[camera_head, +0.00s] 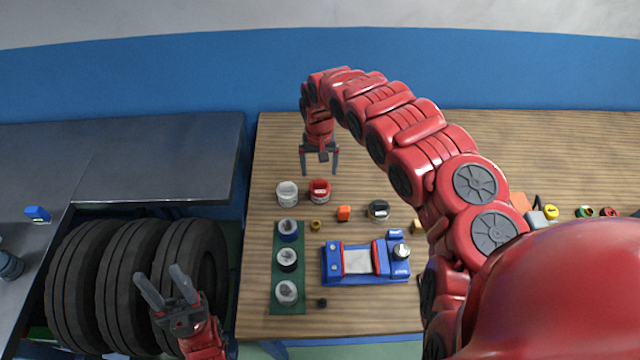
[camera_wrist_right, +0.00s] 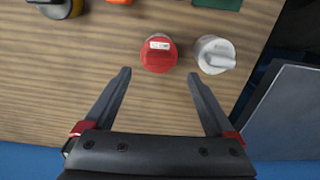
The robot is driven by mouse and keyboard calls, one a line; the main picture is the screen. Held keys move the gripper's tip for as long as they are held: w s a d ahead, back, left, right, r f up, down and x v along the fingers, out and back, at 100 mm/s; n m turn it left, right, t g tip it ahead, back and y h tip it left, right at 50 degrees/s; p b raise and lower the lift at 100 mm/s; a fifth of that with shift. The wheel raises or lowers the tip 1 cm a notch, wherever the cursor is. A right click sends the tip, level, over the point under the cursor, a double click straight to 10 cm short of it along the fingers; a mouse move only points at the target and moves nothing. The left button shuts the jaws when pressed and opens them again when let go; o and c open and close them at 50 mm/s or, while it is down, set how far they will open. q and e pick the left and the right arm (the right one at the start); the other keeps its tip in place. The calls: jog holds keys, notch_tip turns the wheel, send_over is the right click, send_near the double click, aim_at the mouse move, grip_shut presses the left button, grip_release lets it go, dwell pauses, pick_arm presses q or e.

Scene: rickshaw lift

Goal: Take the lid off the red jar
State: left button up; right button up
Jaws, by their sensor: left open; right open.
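The red jar (camera_head: 319,191) stands upright on the wooden table, just right of a white jar (camera_head: 287,193). In the right wrist view the red jar's lid (camera_wrist_right: 159,54) is seen from above, with a pale label on its raised grip, and the white jar (camera_wrist_right: 214,55) is beside it. My right gripper (camera_head: 320,172) is open and empty, behind the red jar in the head view. In the wrist view its fingers (camera_wrist_right: 159,88) point toward the red jar, with the lid beyond the tips and untouched. My left gripper (camera_head: 163,280) is open and empty, in front of the tires.
A green strip (camera_head: 288,302) holding several small jars lies nearer. Several tires (camera_head: 75,285) stand left of the table. The table behind the jars is mostly clear.

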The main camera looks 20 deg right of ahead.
aim_at(320, 184)
jog(key=shift+f+p, duration=0.3)
jog(key=shift+f, duration=0.05)
notch_tip(320, 184, down, 3)
jog(key=shift+w+r+p, duration=0.1)
jog(key=shift+r+p, duration=0.05)
jog(key=shift+p, duration=0.4)
jog(key=shift+d+f, duration=0.15)
jog(key=shift+f, duration=0.55)
jog(key=shift+c, duration=0.3)
jog(key=c, duration=1.4)
jog(key=shift+o, duration=0.2)
jog(key=shift+r, duration=0.15)
